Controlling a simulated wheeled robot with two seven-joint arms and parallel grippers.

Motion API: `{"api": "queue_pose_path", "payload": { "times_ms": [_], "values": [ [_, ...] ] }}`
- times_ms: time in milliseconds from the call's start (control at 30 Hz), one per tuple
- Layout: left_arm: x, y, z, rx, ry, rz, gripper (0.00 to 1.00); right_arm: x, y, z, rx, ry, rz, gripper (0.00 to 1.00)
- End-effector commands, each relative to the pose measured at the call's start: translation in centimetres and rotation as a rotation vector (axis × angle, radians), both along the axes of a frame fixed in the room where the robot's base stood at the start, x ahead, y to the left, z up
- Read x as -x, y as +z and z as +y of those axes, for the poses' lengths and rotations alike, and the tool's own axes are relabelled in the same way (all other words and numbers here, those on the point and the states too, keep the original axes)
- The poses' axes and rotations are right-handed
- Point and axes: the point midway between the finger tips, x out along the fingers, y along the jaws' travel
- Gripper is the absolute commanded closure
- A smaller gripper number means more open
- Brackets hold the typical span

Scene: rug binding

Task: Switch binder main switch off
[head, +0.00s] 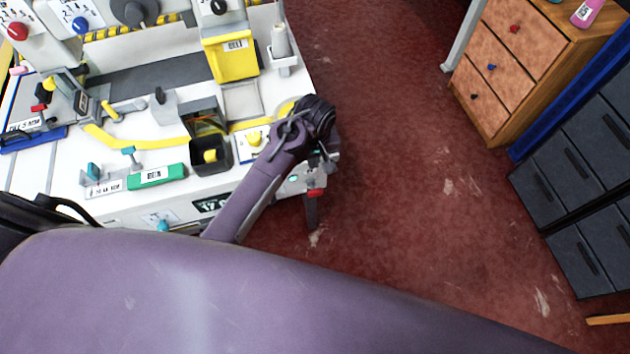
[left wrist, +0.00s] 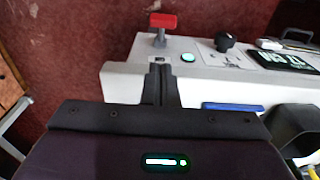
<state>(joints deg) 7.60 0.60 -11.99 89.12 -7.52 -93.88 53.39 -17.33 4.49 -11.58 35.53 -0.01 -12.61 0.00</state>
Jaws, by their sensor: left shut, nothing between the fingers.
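The main switch is a red handle (head: 316,193) at the binder table's right end. In the left wrist view the red handle (left wrist: 163,21) stands up on a grey stem, just beyond my fingertips. Beside it a round green lamp (left wrist: 188,58) is lit. My left gripper (head: 328,160) is at that corner, close to the switch, and largely hidden by its own wrist in the head view. In the left wrist view its fingers (left wrist: 159,72) are shut with nothing between them. I cannot tell whether they touch the panel. My right gripper is out of view.
A black knob (left wrist: 225,42) and a dark display (left wrist: 287,60) are on the same panel. The white binder table (head: 225,183) carries a yellow bin (head: 233,58) and a green labelled block (head: 157,176). A wooden drawer unit (head: 515,60) and dark cabinets (head: 585,165) stand right, with open red floor between.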

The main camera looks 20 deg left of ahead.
Motion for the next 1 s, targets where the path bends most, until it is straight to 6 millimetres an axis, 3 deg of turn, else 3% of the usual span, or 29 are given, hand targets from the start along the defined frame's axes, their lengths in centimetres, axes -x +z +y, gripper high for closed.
{"api": "queue_pose_path", "payload": {
  "times_ms": [233, 433, 633, 1000],
  "values": [
    [-0.2, -5.4, 0.3, -0.003, -0.001, 0.005, 1.0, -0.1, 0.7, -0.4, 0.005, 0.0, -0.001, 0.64],
    [0.8, -8.1, -0.4, -0.001, -0.001, 0.003, 1.0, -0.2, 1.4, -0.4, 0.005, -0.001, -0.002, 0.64],
    [1.3, -9.3, -0.8, -0.001, 0.0, -0.001, 1.0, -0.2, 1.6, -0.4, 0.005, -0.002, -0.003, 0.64],
    [1.4, -9.5, -0.8, -0.001, 0.0, 0.0, 1.0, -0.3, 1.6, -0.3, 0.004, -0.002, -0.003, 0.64]
  ]
}}
